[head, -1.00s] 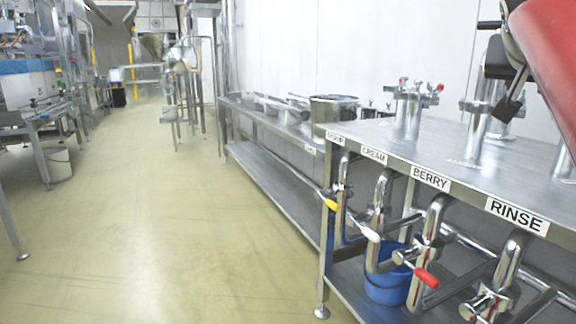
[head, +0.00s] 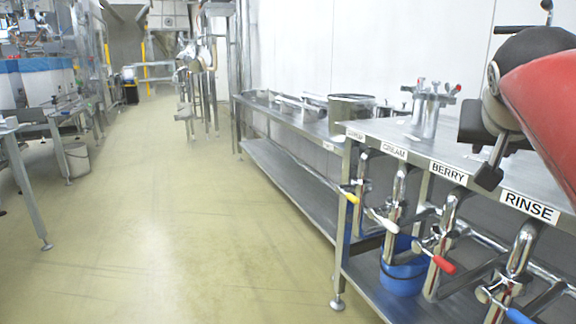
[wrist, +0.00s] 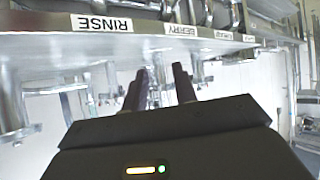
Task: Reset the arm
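My arm comes in from the right edge of the head view, with a red link and a dark wrist. My gripper (head: 488,172) hangs over the front edge of the steel bench, above and between the BERRY (head: 449,172) and RINSE (head: 529,207) labels. In the wrist view, which looks upside down, my gripper (wrist: 161,72) has two dark fingers standing apart with nothing between them. The same RINSE label (wrist: 101,24) and BERRY label (wrist: 184,30) show beyond it.
The labelled bench (head: 400,133) carries steel fittings (head: 432,112). Pipes with a red lever (head: 443,265) and others jut out below its front, near a blue bucket (head: 403,275). A lower bench (head: 285,118) adjoins it. Machinery and a white bucket (head: 77,160) stand left. The middle floor is clear.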

